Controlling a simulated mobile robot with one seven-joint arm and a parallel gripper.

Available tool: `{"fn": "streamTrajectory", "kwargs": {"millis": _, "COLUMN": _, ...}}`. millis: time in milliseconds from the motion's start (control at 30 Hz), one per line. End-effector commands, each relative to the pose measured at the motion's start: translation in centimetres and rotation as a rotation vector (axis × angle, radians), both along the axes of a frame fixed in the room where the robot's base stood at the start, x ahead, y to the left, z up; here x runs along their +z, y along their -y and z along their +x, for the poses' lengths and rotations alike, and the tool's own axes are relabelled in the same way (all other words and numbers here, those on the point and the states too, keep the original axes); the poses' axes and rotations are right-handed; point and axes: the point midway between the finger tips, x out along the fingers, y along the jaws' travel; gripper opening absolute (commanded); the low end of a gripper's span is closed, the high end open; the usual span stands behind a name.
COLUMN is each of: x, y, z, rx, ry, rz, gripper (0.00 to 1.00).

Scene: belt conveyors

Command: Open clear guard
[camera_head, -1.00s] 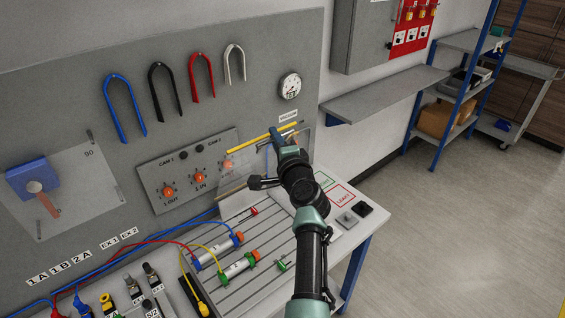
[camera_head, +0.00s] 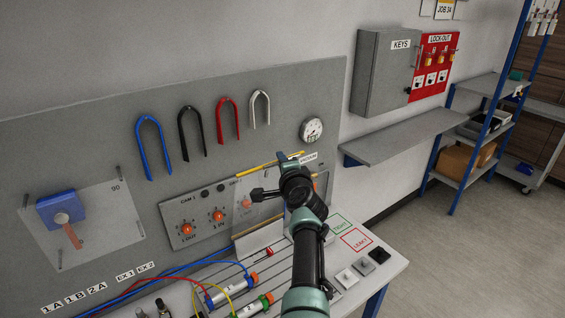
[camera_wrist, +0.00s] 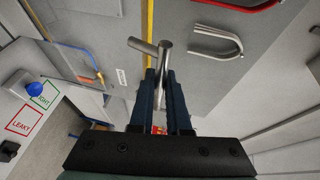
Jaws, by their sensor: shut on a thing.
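The clear guard (camera_head: 272,208) is a see-through panel with a yellow strip (camera_head: 262,165) along its top edge. It stands in front of the right part of the grey board, and an orange knob (camera_head: 246,203) shows through it. My gripper (camera_head: 289,159) is at the guard's top edge in the head view. In the wrist view my gripper (camera_wrist: 160,75) is shut on a metal bar handle (camera_wrist: 150,48) beside the yellow strip. My arm hides part of the guard's right side.
A slotted bench plate (camera_head: 262,262) with cylinders and hoses lies below. Hook-shaped tools, including a red one (camera_head: 228,120), hang above. A gauge (camera_head: 312,130) is at the upper right. A grey shelf (camera_head: 405,137) juts from the wall.

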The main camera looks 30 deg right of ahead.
Motion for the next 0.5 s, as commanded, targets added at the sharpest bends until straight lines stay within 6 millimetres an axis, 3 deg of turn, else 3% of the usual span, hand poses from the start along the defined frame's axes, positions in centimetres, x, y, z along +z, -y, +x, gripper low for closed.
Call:
{"fn": "streamTrajectory", "kwargs": {"millis": 100, "x": 0.14, "y": 0.16, "z": -0.07, "rx": -0.003, "ry": 0.003, "rz": -0.002, "gripper": 0.0}}
{"fn": "streamTrajectory", "kwargs": {"millis": 133, "x": 0.14, "y": 0.16, "z": -0.07, "rx": -0.003, "ry": 0.003, "rz": -0.002, "gripper": 0.2}}
{"fn": "streamTrajectory", "kwargs": {"millis": 167, "x": 0.14, "y": 0.16, "z": -0.07, "rx": -0.003, "ry": 0.003, "rz": -0.002, "gripper": 0.26}}
{"fn": "streamTrajectory", "kwargs": {"millis": 500, "x": 0.1, "y": 0.03, "z": -0.08, "rx": -0.001, "ry": 0.002, "rz": -0.001, "gripper": 0.27}}
